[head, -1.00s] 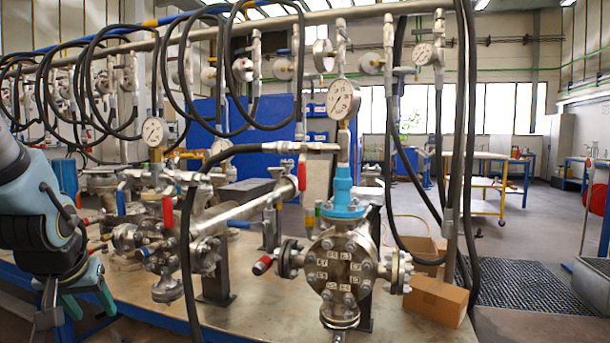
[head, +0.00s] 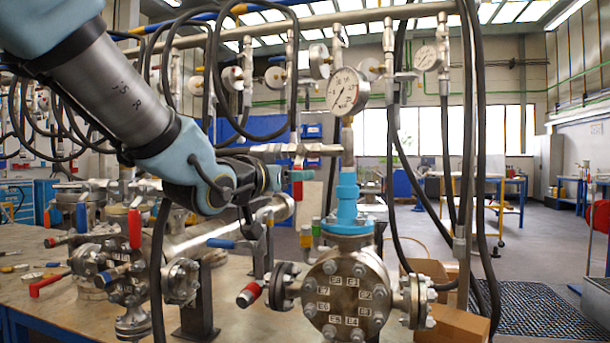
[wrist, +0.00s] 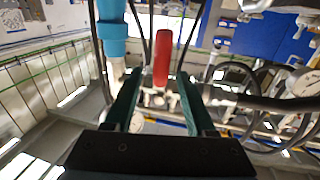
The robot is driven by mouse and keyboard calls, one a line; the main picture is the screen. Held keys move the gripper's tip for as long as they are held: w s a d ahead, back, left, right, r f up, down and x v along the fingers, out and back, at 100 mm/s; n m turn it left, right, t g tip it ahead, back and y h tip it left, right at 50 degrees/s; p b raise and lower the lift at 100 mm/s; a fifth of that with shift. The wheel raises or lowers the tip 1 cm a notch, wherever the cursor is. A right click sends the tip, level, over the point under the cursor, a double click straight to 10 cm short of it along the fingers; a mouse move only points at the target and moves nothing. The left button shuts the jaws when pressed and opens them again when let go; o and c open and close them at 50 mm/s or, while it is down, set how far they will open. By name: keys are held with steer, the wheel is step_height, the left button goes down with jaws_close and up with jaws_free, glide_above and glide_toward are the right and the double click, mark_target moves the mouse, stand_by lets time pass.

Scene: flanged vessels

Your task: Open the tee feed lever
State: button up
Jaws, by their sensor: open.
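The tee feed lever, a red handle (head: 298,189), hangs down from the metal tee piping (head: 318,150) beside the gauge column. In the wrist view the red lever (wrist: 162,52) stands nearly upright in the picture, between my two fingers. My gripper (head: 304,176) is at the lever in the head view and partly hides it. In the wrist view my gripper's fingers (wrist: 160,76) are apart, with a gap on each side of the lever. I cannot tell whether either finger touches it.
A blue fitting (head: 347,205) stands just right of my gripper, above a flanged vessel (head: 346,294). A pressure gauge (head: 347,91) sits above it. Black hoses (head: 444,150) hang at the right. A blue-handled lever (head: 235,244) and a red-tipped lever (head: 250,292) are lower down.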

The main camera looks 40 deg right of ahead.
steer(key=shift+x, duration=2.8)
jaws_close()
